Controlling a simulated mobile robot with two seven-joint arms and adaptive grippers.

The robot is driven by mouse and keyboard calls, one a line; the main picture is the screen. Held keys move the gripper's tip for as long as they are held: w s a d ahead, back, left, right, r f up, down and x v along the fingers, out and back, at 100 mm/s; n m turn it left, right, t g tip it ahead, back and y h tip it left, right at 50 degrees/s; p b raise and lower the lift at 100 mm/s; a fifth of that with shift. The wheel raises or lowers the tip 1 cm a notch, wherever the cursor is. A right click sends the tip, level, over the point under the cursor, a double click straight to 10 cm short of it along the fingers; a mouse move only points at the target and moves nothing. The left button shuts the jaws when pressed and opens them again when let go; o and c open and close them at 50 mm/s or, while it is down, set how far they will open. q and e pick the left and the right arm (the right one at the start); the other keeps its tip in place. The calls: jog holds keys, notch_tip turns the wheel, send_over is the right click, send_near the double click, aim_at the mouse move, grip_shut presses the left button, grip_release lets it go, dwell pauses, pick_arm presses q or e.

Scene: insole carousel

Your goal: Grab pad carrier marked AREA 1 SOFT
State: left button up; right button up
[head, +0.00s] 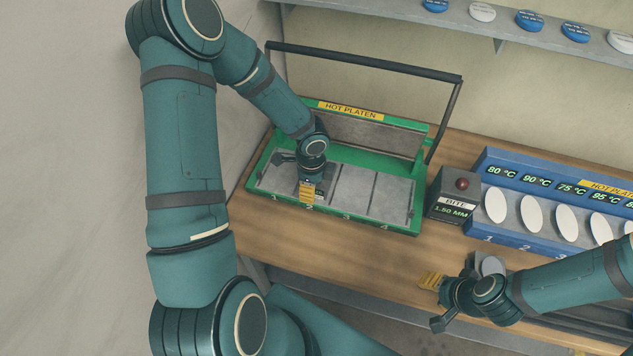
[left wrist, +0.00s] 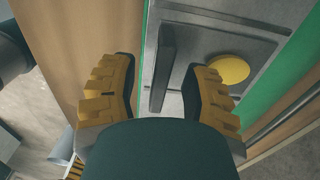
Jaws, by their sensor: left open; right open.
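No label reading AREA 1 SOFT is legible in either view. My left gripper (head: 308,188) is over the left part of the green hot platen press (head: 385,222). In the left wrist view my left gripper (left wrist: 160,70) is open, with a dark upright bar (left wrist: 164,65) between and beyond its yellow fingers. A yellow disc (left wrist: 228,69) lies on the grey surface to the bar's right, partly behind the right finger. I cannot tell whether the bar belongs to a pad carrier.
A dark box marked BITE 1.50 MM (head: 452,197) stands right of the press. Right of it is a blue rack (head: 515,225) of white ovals with temperature labels. The press's raised black handle (head: 365,61) spans behind. A shelf (head: 400,12) holds blue and white discs.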

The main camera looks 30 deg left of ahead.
pick_arm(q)
jog(key=shift+c, duration=0.4)
grip_shut()
jog(key=shift+r, duration=0.1)
